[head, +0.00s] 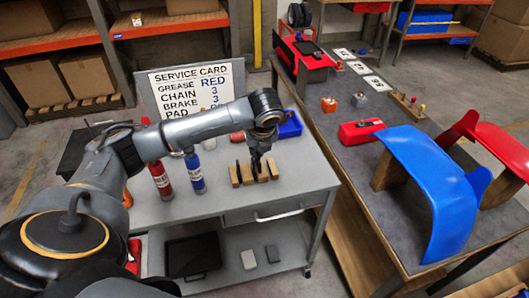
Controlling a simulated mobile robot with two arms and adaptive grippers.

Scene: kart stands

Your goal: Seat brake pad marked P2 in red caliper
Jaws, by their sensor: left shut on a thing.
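My left gripper (258,163) points down over a small wooden rack (262,179) on the grey cart. It is shut on a dark, thin brake pad, mostly hidden by the fingers and still at the rack's slots. I cannot read any mark on the pad, or tell whether it is clear of the slot. A red block with a dark part on top, seemingly the red caliper (359,134), sits on the right bench, apart from the gripper. My right gripper is not in view.
A service card (190,88) stands behind the cart (290,185), partly covered by my arm. Red (160,182) and blue (194,172) bottles stand left of the rack. A blue bin (291,125) is behind it. Blue (428,185) and red fairings fill the bench's near right.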

